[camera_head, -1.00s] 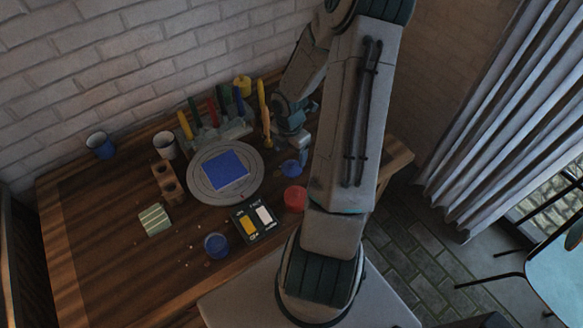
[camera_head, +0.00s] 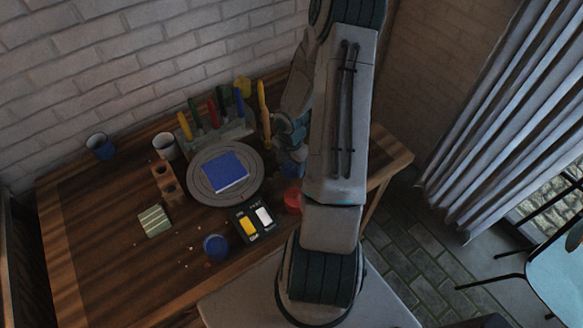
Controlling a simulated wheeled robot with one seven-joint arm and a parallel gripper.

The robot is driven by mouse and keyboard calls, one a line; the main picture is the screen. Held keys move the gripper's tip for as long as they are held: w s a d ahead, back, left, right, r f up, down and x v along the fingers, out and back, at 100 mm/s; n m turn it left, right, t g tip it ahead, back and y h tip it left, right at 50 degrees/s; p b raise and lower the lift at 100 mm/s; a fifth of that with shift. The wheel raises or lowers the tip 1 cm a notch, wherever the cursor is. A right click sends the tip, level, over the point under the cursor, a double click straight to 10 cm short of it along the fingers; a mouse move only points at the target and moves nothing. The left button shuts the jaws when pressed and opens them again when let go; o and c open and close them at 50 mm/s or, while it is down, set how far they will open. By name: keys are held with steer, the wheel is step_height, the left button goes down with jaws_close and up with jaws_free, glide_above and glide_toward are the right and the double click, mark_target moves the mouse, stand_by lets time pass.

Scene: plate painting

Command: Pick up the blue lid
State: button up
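The blue lid (camera_head: 286,169) lies on the table just right of the round grey turntable; only a dark blue sliver of it shows, as my gripper covers most of it. My gripper (camera_head: 294,162) points down directly over the lid. Its fingertips are small, dark and partly behind my arm, so I cannot tell whether they are open or shut, or touching the lid. A blue jar (camera_head: 216,247) stands near the front edge of the table.
A blue square plate (camera_head: 225,172) lies on the turntable (camera_head: 198,188). A red round pot or lid (camera_head: 292,199) is close in front of my gripper. A switch box (camera_head: 254,224) and a rack of coloured tools (camera_head: 232,130) stand nearby.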

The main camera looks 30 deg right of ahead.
steer(key=shift+r, duration=0.15)
step_height(320, 180, up, 4)
steer(key=shift+d+r, duration=0.1)
steer(key=s+d+r+p, duration=0.2)
steer(key=s+d+r, duration=0.45)
steer(key=s, duration=0.25)
steer(key=w+a+r+n+b, duration=0.1)
steer(key=w+a+n+b, duration=0.15)
steer(key=a, duration=0.75)
steer(key=w+a+r+n+b, duration=0.1)
steer(key=w+a, duration=0.3)
steer(key=a, duration=0.5)
steer(key=s+a+f+n+b, duration=0.15)
steer(key=s+a, duration=0.25)
steer(key=a, duration=0.6)
steer(key=s+a+n+b, duration=0.2)
steer(key=s+a+b, duration=0.15)
steer(key=a, duration=0.55)
steer(key=f+b, duration=0.4)
steer(key=shift+s+f+b, duration=0.3)
steer(key=shift+s+f, duration=0.1)
steer(key=shift+f+b, duration=0.3)
steer(key=shift+f, duration=0.1)
